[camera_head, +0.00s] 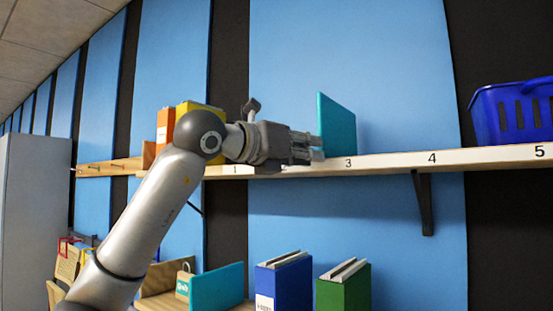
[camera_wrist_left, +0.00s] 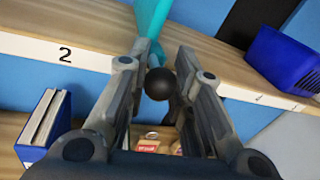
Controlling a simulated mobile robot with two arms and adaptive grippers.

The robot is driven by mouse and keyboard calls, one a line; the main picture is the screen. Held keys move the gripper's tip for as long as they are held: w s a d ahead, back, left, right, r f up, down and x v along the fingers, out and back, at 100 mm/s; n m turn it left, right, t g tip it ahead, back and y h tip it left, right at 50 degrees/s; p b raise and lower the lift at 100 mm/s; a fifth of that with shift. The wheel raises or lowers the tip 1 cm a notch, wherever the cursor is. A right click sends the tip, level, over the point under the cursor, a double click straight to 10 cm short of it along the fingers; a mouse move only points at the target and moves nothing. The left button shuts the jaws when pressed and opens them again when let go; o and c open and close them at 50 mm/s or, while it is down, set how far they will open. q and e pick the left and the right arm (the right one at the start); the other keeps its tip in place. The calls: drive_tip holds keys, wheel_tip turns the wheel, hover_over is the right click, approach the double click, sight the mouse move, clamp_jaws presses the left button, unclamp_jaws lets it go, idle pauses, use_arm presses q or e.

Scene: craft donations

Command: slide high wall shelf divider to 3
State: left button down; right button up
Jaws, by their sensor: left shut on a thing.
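The teal divider (camera_head: 337,125) stands upright on the high wall shelf (camera_head: 395,161). My left gripper (camera_head: 314,148) is at the divider's lower front edge, reaching in from the left. In the left wrist view, a black ball knob (camera_wrist_left: 159,83) sits between the fingers of my left gripper (camera_wrist_left: 162,62), in front of the teal divider (camera_wrist_left: 152,18). The gripper is shut on this knob. My right gripper is not in view.
Orange (camera_head: 165,126) and yellow (camera_head: 200,106) items stand at the shelf's left, behind my arm. Blue (camera_head: 283,282) and green (camera_head: 343,287) binders stand below. The shelf around 4 is clear.

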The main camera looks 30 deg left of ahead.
use_arm(q)
drive_tip(key=d+b, duration=0.1)
drive_tip(key=d, duration=0.5)
drive_tip(key=shift+s+d+r, duration=0.2)
drive_tip(key=shift+s+d, duration=0.1)
drive_tip(key=c, duration=1.6)
unclamp_jaws()
drive_tip(key=o, duration=0.4)
drive_tip(key=shift+d, duration=0.1)
drive_tip(key=shift+c, duration=0.2)
drive_tip(key=v, duration=1.2)
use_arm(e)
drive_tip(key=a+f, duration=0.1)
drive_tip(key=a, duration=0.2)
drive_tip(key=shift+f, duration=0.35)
use_arm(q)
drive_tip(key=shift+d+f, duration=0.1)
drive_tip(key=shift+f, duration=0.05)
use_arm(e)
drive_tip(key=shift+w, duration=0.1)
